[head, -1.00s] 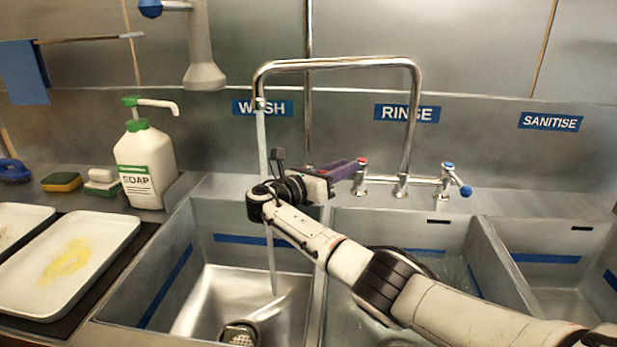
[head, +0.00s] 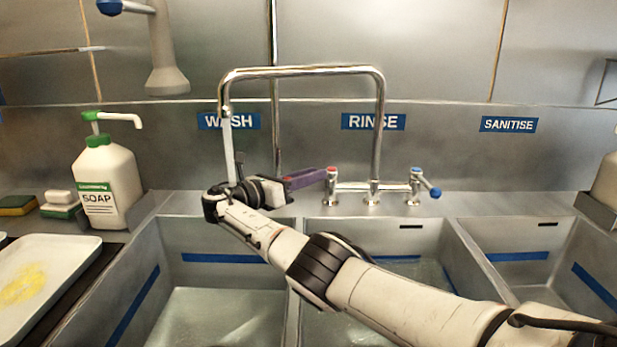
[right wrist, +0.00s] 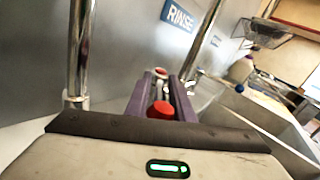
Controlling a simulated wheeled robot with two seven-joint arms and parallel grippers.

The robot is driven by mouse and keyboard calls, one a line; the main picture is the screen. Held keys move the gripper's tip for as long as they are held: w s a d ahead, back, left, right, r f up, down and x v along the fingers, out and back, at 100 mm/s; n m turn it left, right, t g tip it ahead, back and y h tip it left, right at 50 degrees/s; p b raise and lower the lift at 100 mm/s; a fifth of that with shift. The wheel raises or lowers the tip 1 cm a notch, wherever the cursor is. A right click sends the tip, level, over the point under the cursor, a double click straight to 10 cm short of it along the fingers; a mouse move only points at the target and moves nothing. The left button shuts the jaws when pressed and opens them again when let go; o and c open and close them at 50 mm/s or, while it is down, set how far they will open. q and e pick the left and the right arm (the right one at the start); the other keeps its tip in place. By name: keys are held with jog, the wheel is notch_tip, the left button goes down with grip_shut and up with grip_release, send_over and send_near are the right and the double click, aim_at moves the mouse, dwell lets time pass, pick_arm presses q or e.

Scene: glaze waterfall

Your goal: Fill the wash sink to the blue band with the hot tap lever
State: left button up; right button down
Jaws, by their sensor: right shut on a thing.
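The wash sink (head: 135,275) is at the lower left of the head view, with a blue band (head: 225,258) on its walls. The sink's bottom looks pale and rippled below the band; I cannot tell the water's depth. A stream of water (head: 228,150) falls from the spout (head: 226,108) toward this sink, its lower part hidden by my arm. My right gripper (head: 310,178) is at the red-marked hot tap (head: 332,187). In the right wrist view its purple fingers (right wrist: 160,98) are shut on the lever with the red knob (right wrist: 160,110). My left gripper is not in view.
The rinse sink (head: 420,240) and the sanitise sink (head: 520,235) lie to the right, partly behind my arm. The blue-marked cold tap (head: 415,185) stands right of the hot one. A soap bottle (head: 108,180) and a tray (head: 45,265) are on the left.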

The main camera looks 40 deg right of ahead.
jog(key=c, duration=1.8)
grip_release()
jog(key=shift+s+d, duration=0.1)
jog(key=shift+d, duration=0.05)
